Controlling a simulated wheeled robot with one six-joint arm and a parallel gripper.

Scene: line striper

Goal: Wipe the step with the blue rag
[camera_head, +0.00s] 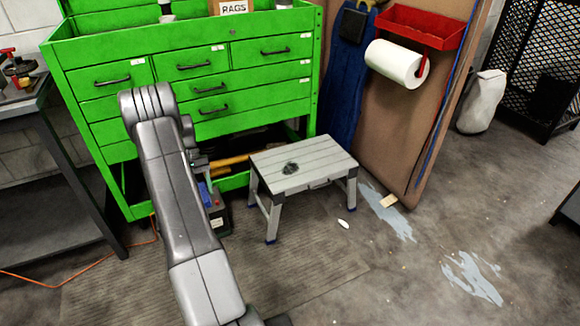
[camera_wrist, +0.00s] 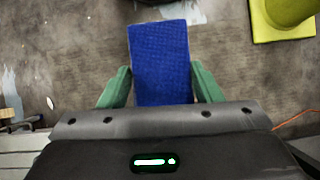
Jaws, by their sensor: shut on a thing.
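The step (camera_head: 318,158) is a low grey stool with a slatted top and dark corners, standing in front of the green cabinet. A dark smudge (camera_head: 290,168) lies on its top. In the wrist view, the blue rag (camera_wrist: 160,60) sticks out between the green fingers of my gripper (camera_wrist: 162,88), which is shut on it. Pale slats, likely the step (camera_wrist: 15,150), show at the lower left there. In the head view my gripper is mostly hidden behind my arm, left of the step; a small blue patch below it may be the rag.
The green cabinet (camera_head: 255,88) stands behind the step. A brown panel (camera_head: 400,130) with a red holder (camera_head: 425,25) and paper roll (camera_head: 395,63) is at right. Grey paint spills (camera_head: 470,277) mark the floor. A yellow object (camera_wrist: 285,15) shows in the wrist view. Floor in front is mostly clear.

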